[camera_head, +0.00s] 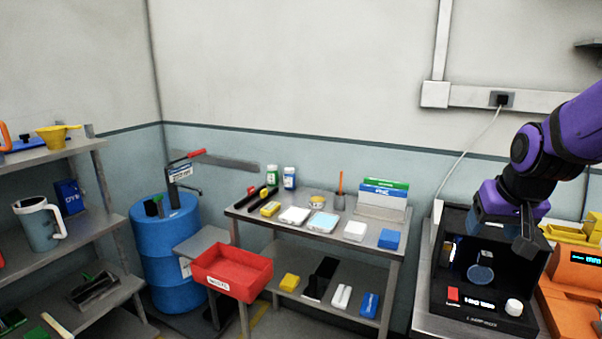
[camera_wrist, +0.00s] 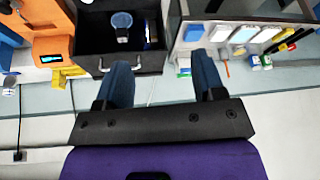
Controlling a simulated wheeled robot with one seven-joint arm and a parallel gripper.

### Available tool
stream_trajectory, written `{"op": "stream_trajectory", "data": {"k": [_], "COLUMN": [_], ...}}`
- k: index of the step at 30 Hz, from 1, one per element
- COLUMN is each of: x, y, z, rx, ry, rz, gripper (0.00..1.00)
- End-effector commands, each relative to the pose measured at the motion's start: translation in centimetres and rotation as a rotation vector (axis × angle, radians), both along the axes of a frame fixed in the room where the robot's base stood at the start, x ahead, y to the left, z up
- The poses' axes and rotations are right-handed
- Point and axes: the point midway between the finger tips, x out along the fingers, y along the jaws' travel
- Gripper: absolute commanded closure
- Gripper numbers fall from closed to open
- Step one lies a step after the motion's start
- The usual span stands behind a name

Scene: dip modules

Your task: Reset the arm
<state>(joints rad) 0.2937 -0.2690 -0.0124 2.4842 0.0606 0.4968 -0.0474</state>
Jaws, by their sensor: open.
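My purple arm enters from the right in the head view. My gripper (camera_head: 505,228) hangs in front of the upper part of a black open-fronted box (camera_head: 500,317). In the wrist view, which looks upside down, my gripper (camera_wrist: 163,65) shows two dark blue fingers spread well apart with nothing between them. The black box also shows beyond the fingers in the wrist view (camera_wrist: 90,62). A round clear disc (camera_head: 481,274) is inside it. My gripper hides part of the box's top in the head view.
An orange device (camera_head: 575,300) and yellow bins (camera_head: 570,233) stand right of the box. A steel table (camera_head: 262,222) with small goods, a red bin (camera_head: 232,270), a blue drum (camera_head: 165,250) and a shelf (camera_head: 75,240) lie left. A white cable (camera_head: 465,150) hangs behind.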

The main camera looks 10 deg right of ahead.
Motion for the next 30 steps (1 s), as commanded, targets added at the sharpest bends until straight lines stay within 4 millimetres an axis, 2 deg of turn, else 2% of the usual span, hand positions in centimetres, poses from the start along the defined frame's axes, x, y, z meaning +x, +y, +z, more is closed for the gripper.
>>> {"op": "stream_trajectory", "data": {"k": [3,9,15,18,23,30], "x": [-2.1,-6.4,-10.7,-12.1,-13.1,-13.2], "y": [2.9,6.7,9.2,9.7,10.1,10.1], "z": [2.5,5.6,7.5,7.9,8.2,8.2], "rx": [-0.006,-0.016,-0.027,-0.031,-0.034,-0.034], "ry": [-0.014,-0.023,-0.027,-0.028,-0.027,-0.026], "rz": [0.068,0.172,0.256,0.281,0.297,0.298], "gripper": [0.37,0.37,0.37,0.37,0.37,0.37]}}
